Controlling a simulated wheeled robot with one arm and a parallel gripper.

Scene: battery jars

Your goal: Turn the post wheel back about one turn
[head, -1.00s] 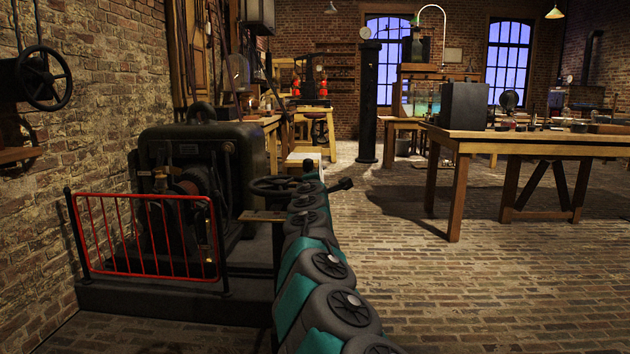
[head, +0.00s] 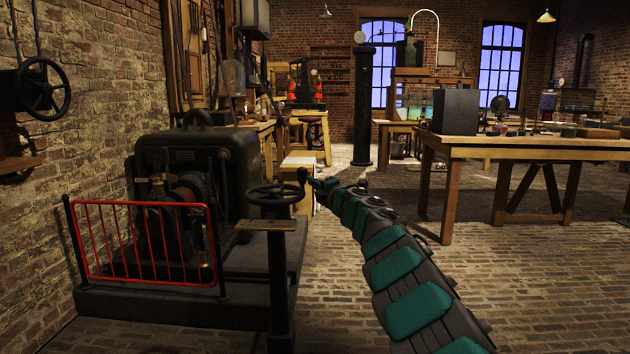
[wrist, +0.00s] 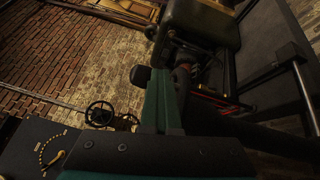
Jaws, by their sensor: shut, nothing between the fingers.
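The post wheel (head: 276,195) is a dark, roughly level handwheel on top of a dark post (head: 279,280), with a small wooden board (head: 271,225) under it. My gripper (head: 303,175) is small and dark at the end of my green and grey arm. It is shut and empty, and appears just right of the wheel's rim in the head view; whether it touches the rim cannot be told. The wrist view shows a small spoked wheel (wrist: 98,114) against the brick wall, and I cannot tell which wheel it is.
A dark machine (head: 200,165) stands on a low plinth behind a red railing (head: 145,242), left of the post. Another handwheel (head: 43,88) is on the left brick wall. A wooden workbench (head: 530,150) stands at the right. The brick floor between is clear.

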